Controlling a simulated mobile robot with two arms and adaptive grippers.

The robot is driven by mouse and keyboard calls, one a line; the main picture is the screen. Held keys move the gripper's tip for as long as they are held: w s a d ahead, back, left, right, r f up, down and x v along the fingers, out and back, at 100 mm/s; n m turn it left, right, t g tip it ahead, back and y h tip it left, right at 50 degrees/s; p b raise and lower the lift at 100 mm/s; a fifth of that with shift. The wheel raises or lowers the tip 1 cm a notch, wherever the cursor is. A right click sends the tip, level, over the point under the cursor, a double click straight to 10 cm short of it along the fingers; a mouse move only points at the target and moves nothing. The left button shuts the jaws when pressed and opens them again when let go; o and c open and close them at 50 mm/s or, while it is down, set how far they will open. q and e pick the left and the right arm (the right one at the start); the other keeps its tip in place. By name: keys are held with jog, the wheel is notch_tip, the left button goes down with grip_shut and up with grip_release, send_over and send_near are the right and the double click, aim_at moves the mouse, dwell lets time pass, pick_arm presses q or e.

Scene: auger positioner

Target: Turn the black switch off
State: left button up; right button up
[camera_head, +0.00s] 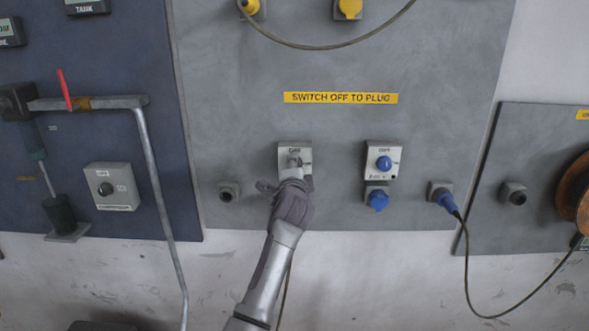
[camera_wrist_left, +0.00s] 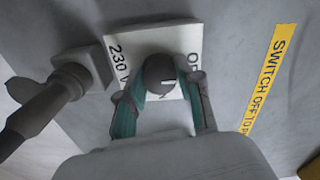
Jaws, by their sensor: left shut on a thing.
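The black switch (camera_wrist_left: 158,70) is a round knob with a white mark, on a light switch box (camera_wrist_left: 120,35) lettered "230 V" and partly hidden "OF..." in the left wrist view. My left gripper (camera_wrist_left: 164,80) has a finger on each side of the knob and is shut on it. In the head view the gripper (camera_head: 294,178) covers the lower part of the switch box (camera_head: 285,147), so the knob is mostly hidden there. I cannot tell surely which label the white mark points to. My right gripper is not in view.
A yellow "SWITCH OFF TO PLUG" label (camera_head: 341,98) is above. A dark plug with a cable (camera_wrist_left: 50,95) sits beside the box. To the right are a blue-knob switch box (camera_head: 384,160), a blue socket (camera_head: 377,198) and a blue plug (camera_head: 445,198). A grey pipe (camera_head: 152,160) runs at left.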

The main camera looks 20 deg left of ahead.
pick_arm(q)
jog(key=o, duration=1.1)
jog(key=shift+o, duration=0.2)
jog(key=v, duration=1.2)
